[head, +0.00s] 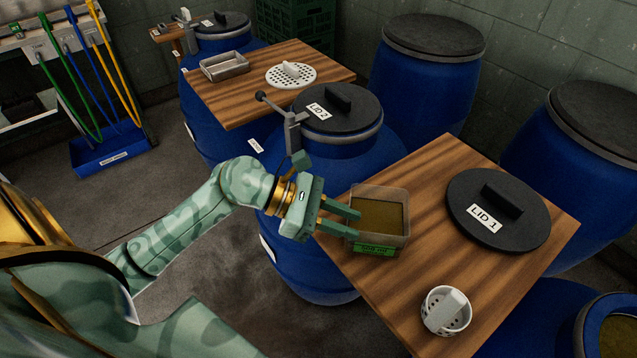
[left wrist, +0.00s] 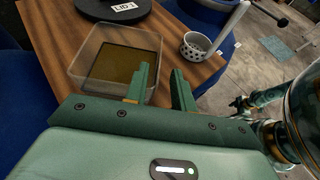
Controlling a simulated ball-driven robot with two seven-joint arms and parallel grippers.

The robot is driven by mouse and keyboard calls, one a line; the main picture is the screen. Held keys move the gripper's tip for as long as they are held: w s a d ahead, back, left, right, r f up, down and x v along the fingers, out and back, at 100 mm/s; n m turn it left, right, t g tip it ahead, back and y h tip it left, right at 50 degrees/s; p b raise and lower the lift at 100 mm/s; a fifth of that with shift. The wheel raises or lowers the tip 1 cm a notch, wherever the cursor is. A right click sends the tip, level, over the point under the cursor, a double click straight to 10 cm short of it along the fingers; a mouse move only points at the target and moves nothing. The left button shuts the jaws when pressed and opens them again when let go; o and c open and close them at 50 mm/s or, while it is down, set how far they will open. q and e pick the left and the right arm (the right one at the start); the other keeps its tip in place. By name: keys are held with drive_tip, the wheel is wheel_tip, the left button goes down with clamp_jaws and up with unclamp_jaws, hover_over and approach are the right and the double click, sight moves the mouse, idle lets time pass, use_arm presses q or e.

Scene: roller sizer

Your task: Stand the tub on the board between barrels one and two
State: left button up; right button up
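A clear rectangular tub (head: 376,249) with brown contents and a green label stands upright on the right-hand wooden board (head: 400,300). The board lies between the barrel closed by LID 2 (head: 335,115) and an open barrel (head: 545,320) at lower right. I take these for barrels two and one. My left gripper (head: 357,222) is open at the tub's left side. In the left wrist view, one finger overlaps the tub's rim (left wrist: 78,42) and board shows between the fingers (left wrist: 166,85). I cannot tell whether they touch the tub.
The black LID 1 (head: 525,222) and a white perforated cup (head: 446,312) share the board with the tub. Another board (head: 235,108) at the back holds a metal tray (head: 224,67) and a white perforated disc (head: 291,75). Blue barrels (head: 425,80) stand behind.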

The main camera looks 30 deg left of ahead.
use_arm(q)
drive_tip(key=v, duration=0.7)
drive_tip(key=shift+s+a+r, duration=0.2)
drive_tip(key=shift+a, duration=0.1)
idle(1.0)
